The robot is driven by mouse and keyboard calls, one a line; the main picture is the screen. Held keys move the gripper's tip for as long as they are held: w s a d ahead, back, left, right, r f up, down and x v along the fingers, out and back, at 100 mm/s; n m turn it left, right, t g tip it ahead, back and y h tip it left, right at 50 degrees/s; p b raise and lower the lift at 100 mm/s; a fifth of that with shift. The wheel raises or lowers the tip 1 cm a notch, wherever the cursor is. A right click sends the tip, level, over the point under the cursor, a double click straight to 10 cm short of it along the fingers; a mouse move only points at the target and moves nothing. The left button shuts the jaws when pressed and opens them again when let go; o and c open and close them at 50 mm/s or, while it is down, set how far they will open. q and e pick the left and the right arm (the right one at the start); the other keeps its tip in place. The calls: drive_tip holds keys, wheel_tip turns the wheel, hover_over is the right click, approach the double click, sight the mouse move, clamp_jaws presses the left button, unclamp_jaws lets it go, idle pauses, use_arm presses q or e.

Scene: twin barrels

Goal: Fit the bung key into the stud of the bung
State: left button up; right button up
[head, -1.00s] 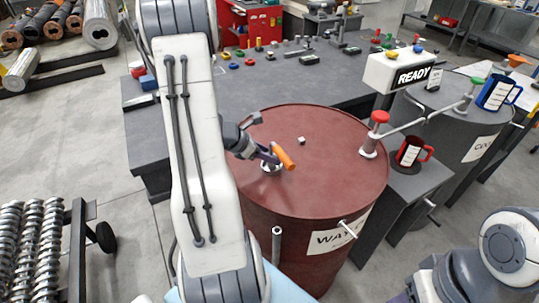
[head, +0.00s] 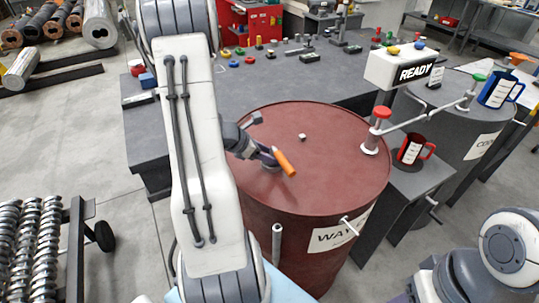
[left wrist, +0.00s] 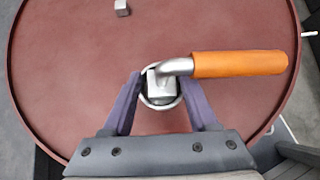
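The bung key has an orange handle (head: 284,162) and a bent metal shank. In the left wrist view, its orange handle (left wrist: 240,64) points right. My left gripper (head: 268,160) is over the near barrel's lid, its purple fingers (left wrist: 162,82) on either side of the key's metal head (left wrist: 163,88). A pale round rim, apparently the bung (left wrist: 160,104), shows around and below the head. The stud is hidden under the key, so I cannot tell whether the key is seated on it. The fingertips' contact is hard to see. My right gripper is out of view.
The dark red barrel (head: 330,185) has a small metal cube (head: 302,137) on its lid and a red-knobbed post (head: 378,125) at its right edge. A red mug (head: 411,150) and a grey barrel (head: 450,125) stand right.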

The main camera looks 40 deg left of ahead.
use_arm(q)
drive_tip(key=p+v, duration=0.1)
drive_tip(key=v, duration=0.9)
drive_tip(key=shift+r, duration=0.2)
drive_tip(key=r+m+g+h, duration=0.1)
drive_tip(key=m+g+h, duration=0.15)
drive_tip(key=m, duration=0.55)
hover_over(291, 172)
drive_tip(key=shift+r+g, duration=0.15)
drive_tip(key=shift+g, duration=0.3)
drive_tip(key=s+d+m+g, duration=0.3)
drive_tip(key=d+m+g, duration=0.1)
drive_tip(key=d+m, duration=0.7)
drive_tip(key=s+d+r+m+g+y, duration=0.1)
drive_tip(key=s+d+m+y, duration=0.3)
drive_tip(key=s+d+m, duration=0.8)
drive_tip(key=r+m, duration=0.1)
drive_tip(key=m, duration=0.4)
drive_tip(key=shift+s+r+m, duration=0.25)
drive_tip(key=shift+m, duration=0.15)
drive_tip(key=shift+s+d+m+y, duration=0.3)
drive_tip(key=shift+s+m+y, duration=0.2)
drive_tip(key=shift+m, duration=0.5)
drive_tip(key=shift+c, duration=0.3)
